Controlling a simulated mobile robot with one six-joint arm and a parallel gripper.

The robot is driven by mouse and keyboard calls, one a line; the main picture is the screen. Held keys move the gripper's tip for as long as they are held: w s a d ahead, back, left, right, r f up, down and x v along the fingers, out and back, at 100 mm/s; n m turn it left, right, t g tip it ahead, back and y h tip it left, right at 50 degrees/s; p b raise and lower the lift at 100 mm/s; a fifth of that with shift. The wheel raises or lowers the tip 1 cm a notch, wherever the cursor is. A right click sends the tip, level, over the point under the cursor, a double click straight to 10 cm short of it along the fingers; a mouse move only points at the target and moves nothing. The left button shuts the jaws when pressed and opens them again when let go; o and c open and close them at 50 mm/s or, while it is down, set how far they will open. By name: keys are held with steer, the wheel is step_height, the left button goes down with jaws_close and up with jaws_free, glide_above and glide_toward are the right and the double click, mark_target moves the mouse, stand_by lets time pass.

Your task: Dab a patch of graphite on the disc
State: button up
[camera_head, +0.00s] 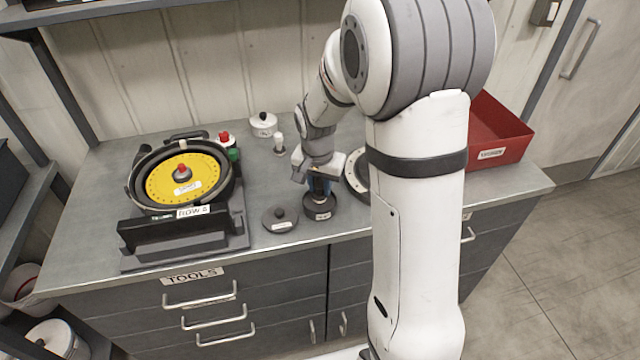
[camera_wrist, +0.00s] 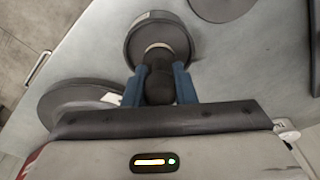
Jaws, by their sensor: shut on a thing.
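The yellow disc (camera_head: 160,182) sits in a round black housing at the left of the bench, with a red-topped knob at its centre and a white label. My gripper (camera_head: 319,184) is to the right of it, low over the bench. Its blue fingers (camera_wrist: 160,84) are shut on a dark round-headed tool (camera_wrist: 159,80) with a pale collar. The tool stands upright at a dark labelled pot (camera_head: 320,205), which also shows in the wrist view (camera_wrist: 158,40). Its lower end is hidden, so I cannot tell how deep it sits.
A dark knobbed lid (camera_head: 280,221) lies left of the pot. A round dark-rimmed plate (camera_head: 356,178) is partly hidden behind my arm. A white lidded jar (camera_head: 263,125) and a small white-topped item (camera_head: 279,145) stand behind. A red bin (camera_head: 502,128) is at right.

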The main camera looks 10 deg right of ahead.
steer(key=shift+f+b, duration=0.5)
stand_by(1.5)
steer(key=shift+r+p, duration=2.2)
steer(key=shift+r, duration=1.35)
